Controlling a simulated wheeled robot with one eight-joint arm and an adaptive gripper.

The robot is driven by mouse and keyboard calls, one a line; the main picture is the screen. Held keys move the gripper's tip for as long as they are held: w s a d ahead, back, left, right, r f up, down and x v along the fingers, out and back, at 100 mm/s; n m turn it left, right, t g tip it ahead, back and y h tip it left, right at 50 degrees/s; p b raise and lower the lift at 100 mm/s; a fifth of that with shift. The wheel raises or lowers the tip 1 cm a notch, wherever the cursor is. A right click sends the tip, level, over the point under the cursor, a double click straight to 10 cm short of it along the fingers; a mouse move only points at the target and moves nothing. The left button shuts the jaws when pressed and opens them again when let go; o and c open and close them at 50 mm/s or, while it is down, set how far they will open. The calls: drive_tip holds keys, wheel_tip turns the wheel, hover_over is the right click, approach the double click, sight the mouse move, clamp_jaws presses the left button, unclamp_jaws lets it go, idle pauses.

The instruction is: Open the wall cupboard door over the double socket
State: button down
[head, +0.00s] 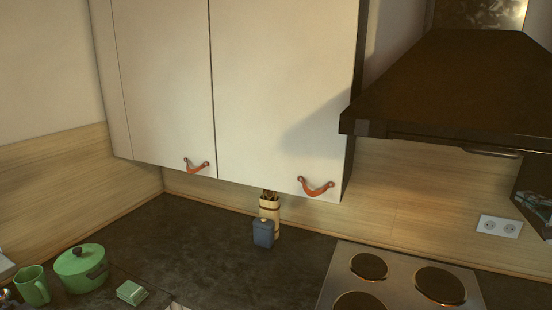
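A pale wall cupboard hangs at the upper left and middle. Its left door (165,80) and right door (282,85) are both shut. The left door has an orange-red leather pull (196,166) at its lower right corner. The right door has a similar pull (316,187) near its lower right corner. A white double socket (499,226) is on the wood-look backsplash at the right, below the range hood and well right of both doors. No cupboard door shows directly above it in this view. My gripper is not in view.
The dark range hood (450,85) juts out right of the cupboard, above a hob (400,281). A green pot (82,268), green mug (32,286), green box (132,293), blue-grey canister (263,233) and utensil holder (270,213) stand on the dark worktop (205,258).

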drive_tip(key=shift+s+d+r+h, duration=0.15)
drive_tip(key=shift+d+h, duration=0.05)
drive_tip(key=shift+d, duration=0.35)
drive_tip(key=shift+s+d+r+h, duration=0.1)
drive_tip(key=shift+d+r+h, duration=0.1)
drive_tip(key=shift+d, duration=0.3)
drive_tip(key=s+a+f+b, duration=0.1)
drive_tip(key=s+a, duration=0.8)
drive_tip(key=s, duration=0.2)
drive_tip(key=shift+b, duration=0.4)
drive_tip(key=shift+w+a, duration=0.1)
